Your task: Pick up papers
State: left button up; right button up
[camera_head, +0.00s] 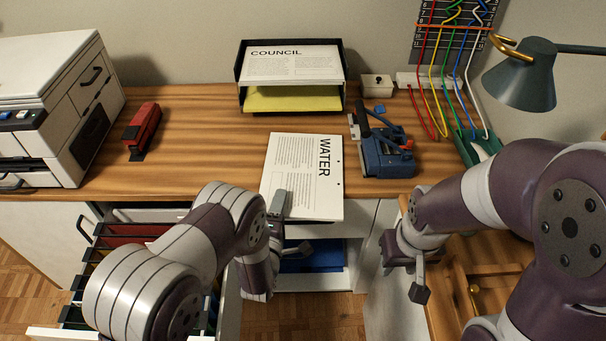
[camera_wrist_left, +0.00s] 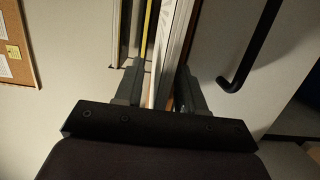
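The white papers with the heading WATER (camera_head: 312,165) lie on the desk, and their near edge overhangs the desk's front edge. My left gripper (camera_head: 279,212) is at this overhanging edge, with one grey finger showing above the papers. The lower finger is largely hidden in the head view. In the left wrist view, its two fingers (camera_wrist_left: 158,92) stand apart on either side of pale, thin edges; contact on both sides is not clear. My right gripper (camera_head: 405,276) is at the right, in front of the desk, with its fingers apart and empty.
A black tray (camera_head: 241,75) holds COUNCIL papers and yellow sheets at the back. A blue hole punch (camera_head: 385,155) stands close right of the papers. A red stapler (camera_head: 143,128) and a printer (camera_head: 60,110) are left. An open file drawer (camera_head: 48,333) sits below. A lamp (camera_head: 523,75) hangs right.

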pick_arm(q)
jog(key=shift+w, duration=0.1)
grip_shut()
jog(key=shift+r, duration=0.15)
